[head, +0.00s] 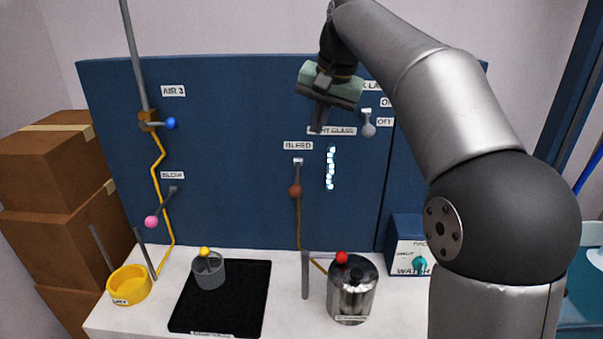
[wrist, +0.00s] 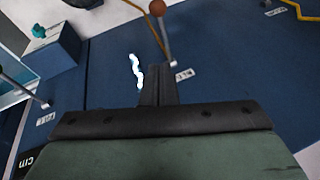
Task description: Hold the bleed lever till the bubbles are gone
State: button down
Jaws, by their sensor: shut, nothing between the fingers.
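The bleed lever (head: 296,175) is a grey rod with a brown ball knob, hanging down from its mount under the BLEED label on the blue panel. It also shows in the wrist view (wrist: 164,38), its knob at the top edge. The sight glass (head: 330,168), right of the lever, holds a column of bright white bubbles; they also show in the wrist view (wrist: 136,70). My gripper (head: 318,130) is shut and empty, in front of the SIGHT GLASS label, up and right of the lever and apart from its knob. Its closed fingers show in the wrist view (wrist: 156,70).
A grey-knobbed lever (head: 368,125) is right of my gripper. Blue-knobbed (head: 170,123) and pink-knobbed (head: 153,221) levers are at left. Below stand a metal pot (head: 352,295), a grey cup (head: 209,272), a yellow bowl (head: 128,288) and a WATER box (head: 405,232).

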dwell(0.3)
send_near(297, 176)
jog(key=f, duration=0.2)
jog(key=s+f, duration=0.1)
jog(key=s+a+f+p, duration=0.1)
jog(key=f, duration=0.1)
jog(key=shift+s, duration=0.15)
jog(key=shift+d+f, duration=0.1)
